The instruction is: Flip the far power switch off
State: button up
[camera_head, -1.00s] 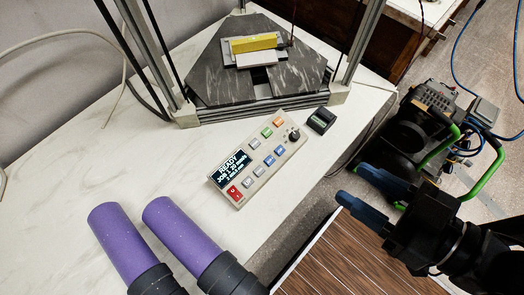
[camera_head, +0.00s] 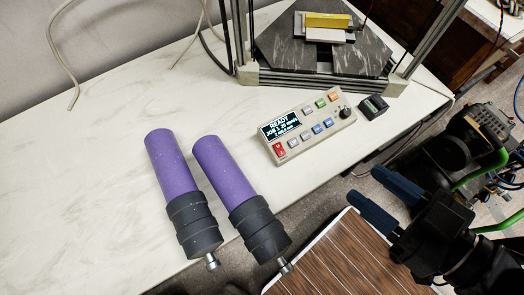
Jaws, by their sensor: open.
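A beige control panel (camera_head: 306,126) lies on the white table, with a lit screen reading READY, several coloured buttons and a black knob. A red rocker switch (camera_head: 279,150) is at its near left corner. A small black box (camera_head: 373,106) sits apart, just right of the panel; it may carry a switch, but its rocker position is too small to tell. My gripper (camera_head: 366,185) has blue fingers, spread apart and empty. It is at the right, beyond the table's front edge, to the lower right of the panel and black box, touching neither.
Two purple cylinders with black collars (camera_head: 172,165) (camera_head: 224,172) lie on the table left of the panel. A metal-framed machine with a dark marbled plate (camera_head: 290,50) stands behind. A wood-slatted surface (camera_head: 345,262) is below my gripper. Green-framed equipment (camera_head: 478,135) stands at right.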

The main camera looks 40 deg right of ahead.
aim_at(279, 149)
jog(key=k+l+u, duration=0.15)
jog(key=u, duration=0.25)
jog(key=k+l+u, duration=0.15)
jog(key=u, duration=0.25)
jog(key=l, duration=0.1)
